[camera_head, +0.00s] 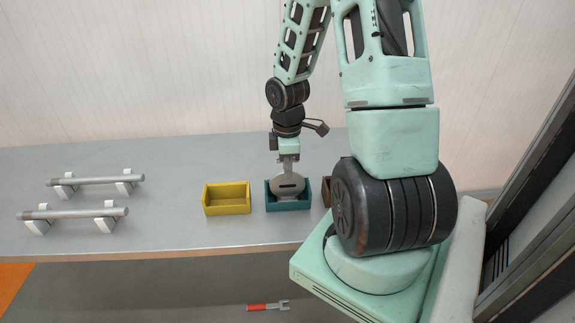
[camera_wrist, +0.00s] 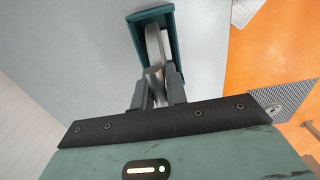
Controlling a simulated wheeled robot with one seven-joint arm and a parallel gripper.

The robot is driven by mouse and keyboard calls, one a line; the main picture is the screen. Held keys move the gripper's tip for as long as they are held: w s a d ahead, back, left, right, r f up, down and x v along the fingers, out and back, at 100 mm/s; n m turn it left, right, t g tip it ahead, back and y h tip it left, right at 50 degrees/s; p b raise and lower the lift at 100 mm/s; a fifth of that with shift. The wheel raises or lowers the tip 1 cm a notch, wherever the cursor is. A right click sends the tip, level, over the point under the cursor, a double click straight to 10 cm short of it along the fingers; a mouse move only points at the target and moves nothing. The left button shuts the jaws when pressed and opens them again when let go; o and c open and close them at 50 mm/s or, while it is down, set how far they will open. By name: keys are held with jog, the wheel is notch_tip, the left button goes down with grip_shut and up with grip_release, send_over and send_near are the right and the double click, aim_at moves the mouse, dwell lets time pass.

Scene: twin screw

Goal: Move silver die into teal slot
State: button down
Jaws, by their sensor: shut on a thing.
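The silver die (camera_head: 288,186) is a round grey disc with a dark slot in its face. My gripper (camera_head: 288,161) is shut on its upper part and holds it upright. The die stands inside the teal slot (camera_head: 288,205), an open teal box on the table; its lower edge is hidden behind the front wall. In the wrist view the die (camera_wrist: 154,50) shows edge-on between the walls of the teal slot (camera_wrist: 150,15), with the fingers of my gripper (camera_wrist: 158,80) closed on it. I cannot tell whether the die touches the floor of the box.
An empty yellow box (camera_head: 227,200) stands left of the teal slot. A brown box (camera_head: 326,192) is partly hidden by my arm at right. Two metal rods (camera_head: 95,180) rest on white supports at the left. A red-handled tool (camera_head: 267,307) lies below the grey table (camera_head: 160,215).

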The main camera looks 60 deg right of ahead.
jog(key=shift+f, duration=0.4)
jog(key=c, duration=1.3)
grip_release()
jog(key=shift+r, duration=0.1)
notch_tip(320, 180, up, 17)
jog(key=shift+r+p, duration=0.15)
jog(key=shift+p, duration=0.65)
